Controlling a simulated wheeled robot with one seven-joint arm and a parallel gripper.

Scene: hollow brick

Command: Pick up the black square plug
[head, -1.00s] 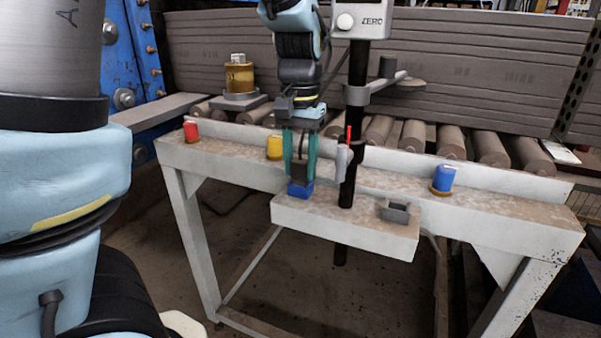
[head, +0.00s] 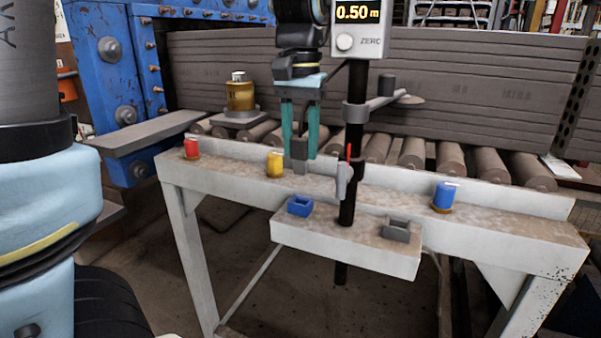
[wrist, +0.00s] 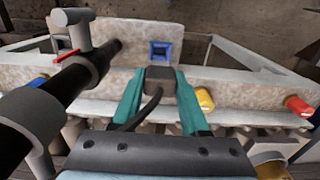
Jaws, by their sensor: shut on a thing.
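The black square plug (head: 299,150) looks dark grey and blocky. It hangs between the two teal fingers of my gripper (head: 299,156), which is shut on it. In the wrist view the plug (wrist: 160,78) sits between the fingertips, and a dark cable runs from it back toward the gripper body. A blue square holder (head: 300,206) stands on the small front shelf, below and apart from the plug. Its opening looks empty in the wrist view (wrist: 160,50). The plug's lower end appears clear of the holder.
A grey square holder (head: 396,230) sits on the shelf's right. A black post (head: 353,150) with a grey side arm stands close right of my gripper. Red (head: 192,148), yellow (head: 275,163) and blue (head: 444,195) cylinders stand along the white bench. Rollers lie behind.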

